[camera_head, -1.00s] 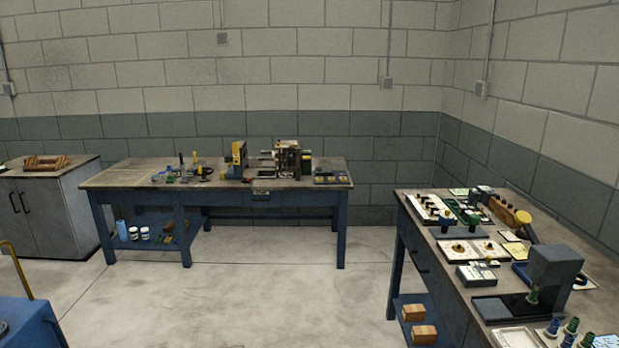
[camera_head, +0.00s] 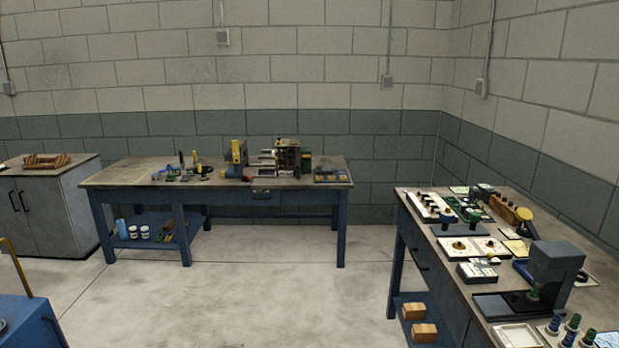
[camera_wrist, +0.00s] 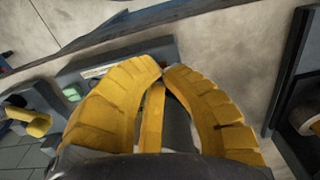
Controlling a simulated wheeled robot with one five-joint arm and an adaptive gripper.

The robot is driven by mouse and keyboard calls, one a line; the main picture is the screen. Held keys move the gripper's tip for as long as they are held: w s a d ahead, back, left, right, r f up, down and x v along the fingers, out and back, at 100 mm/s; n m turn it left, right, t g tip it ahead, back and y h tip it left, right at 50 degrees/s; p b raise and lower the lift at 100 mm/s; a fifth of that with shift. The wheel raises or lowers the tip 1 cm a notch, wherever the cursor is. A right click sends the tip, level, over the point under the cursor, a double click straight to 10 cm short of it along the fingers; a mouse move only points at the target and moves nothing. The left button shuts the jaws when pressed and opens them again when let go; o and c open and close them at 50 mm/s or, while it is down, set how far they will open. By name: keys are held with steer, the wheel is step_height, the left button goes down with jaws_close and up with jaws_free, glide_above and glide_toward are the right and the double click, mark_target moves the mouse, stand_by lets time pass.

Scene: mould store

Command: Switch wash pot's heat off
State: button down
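I cannot pick out a wash pot or its heat control for sure in either view. At the lower left of the head view a blue unit (camera_head: 25,322) is cut off by the picture edge. It has a bent yellow bar (camera_head: 17,268) and a dark round part on top. My gripper (camera_wrist: 163,70) fills the middle of the wrist view. Its two yellow ribbed fingers meet at the tips, with a narrow yellow strip showing between them. I see no object gripped. My gripper does not show in the head view.
A blue-legged bench (camera_head: 130,178) with tools and a machine stands along the back wall. A grey cabinet (camera_head: 45,210) stands at its left. Another bench (camera_head: 455,292), crowded with trays and parts, is at the right. The concrete floor (camera_head: 240,290) between is clear.

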steer(key=shift+f, duration=0.15)
step_height(320, 180, up, 10)
steer(key=p, duration=0.8)
stand_by(0.7)
